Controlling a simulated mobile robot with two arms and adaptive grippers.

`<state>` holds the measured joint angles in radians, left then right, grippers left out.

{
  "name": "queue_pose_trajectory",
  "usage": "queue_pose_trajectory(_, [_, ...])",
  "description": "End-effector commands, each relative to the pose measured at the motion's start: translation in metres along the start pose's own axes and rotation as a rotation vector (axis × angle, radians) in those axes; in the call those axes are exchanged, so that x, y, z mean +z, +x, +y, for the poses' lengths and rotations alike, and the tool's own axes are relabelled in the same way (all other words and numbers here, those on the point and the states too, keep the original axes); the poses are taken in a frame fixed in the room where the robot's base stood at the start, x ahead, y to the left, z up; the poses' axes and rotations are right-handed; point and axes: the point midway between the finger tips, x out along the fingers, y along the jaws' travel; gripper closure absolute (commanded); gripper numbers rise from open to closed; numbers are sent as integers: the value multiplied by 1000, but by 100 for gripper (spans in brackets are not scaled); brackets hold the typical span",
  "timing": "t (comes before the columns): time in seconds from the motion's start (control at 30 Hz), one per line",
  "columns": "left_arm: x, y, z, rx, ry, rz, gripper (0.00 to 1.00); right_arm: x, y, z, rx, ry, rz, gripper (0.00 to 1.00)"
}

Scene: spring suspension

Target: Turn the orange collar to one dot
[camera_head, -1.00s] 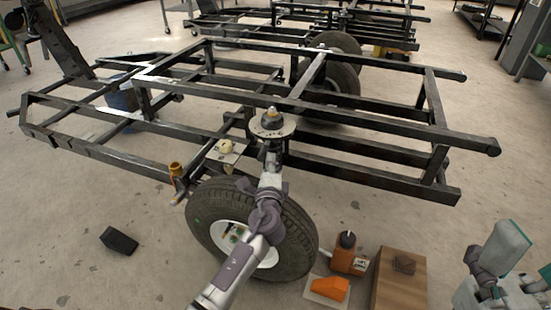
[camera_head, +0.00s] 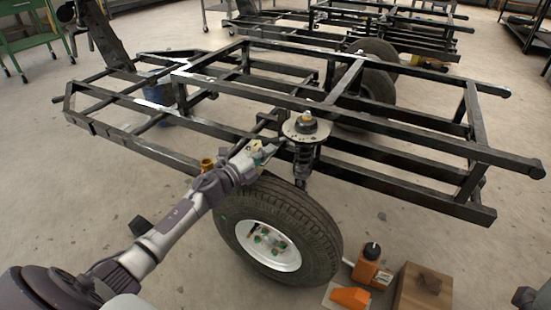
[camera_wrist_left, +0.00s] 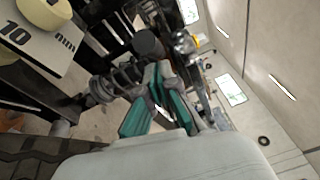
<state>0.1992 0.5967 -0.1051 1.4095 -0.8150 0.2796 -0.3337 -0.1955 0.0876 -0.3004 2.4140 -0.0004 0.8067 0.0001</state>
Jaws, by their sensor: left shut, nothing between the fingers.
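A coil spring (camera_head: 306,157) with a shock absorber stands behind the wheel, under a round metal top plate (camera_head: 305,128). It also shows, darker, in the left wrist view (camera_wrist_left: 118,80). A brass-orange cylinder (camera_head: 207,163) stands at the frame rail, partly behind my left arm. I cannot tell whether it is the orange collar, and I see no dots. My left gripper (camera_head: 266,150) is just left of the spring. In the left wrist view its teal fingers (camera_wrist_left: 158,72) meet at the tips, shut and empty. My right gripper is out of view.
The black trailer frame (camera_head: 410,134) and large wheel (camera_head: 275,235) surround the work area. A small plate marked "10 mm" (camera_wrist_left: 28,37) with a cream knob is near my left gripper. An orange box (camera_head: 371,270), orange wedge (camera_head: 350,298) and wooden block (camera_head: 420,290) are at lower right.

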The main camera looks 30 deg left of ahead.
Motion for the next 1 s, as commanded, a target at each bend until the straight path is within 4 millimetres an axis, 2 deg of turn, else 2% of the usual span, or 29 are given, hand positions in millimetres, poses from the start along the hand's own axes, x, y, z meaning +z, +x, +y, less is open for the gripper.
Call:
queue_pose_trajectory(0.33, [13, 4, 2, 0, 1, -2, 100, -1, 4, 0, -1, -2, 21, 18])
queue_pose_trajectory(0.83, [19, 4, 1, -1, 3, -13, 100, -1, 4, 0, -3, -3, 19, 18])
queue_pose_trajectory(1.0, [19, -8, 2, 2, 4, -12, 100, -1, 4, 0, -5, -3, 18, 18])
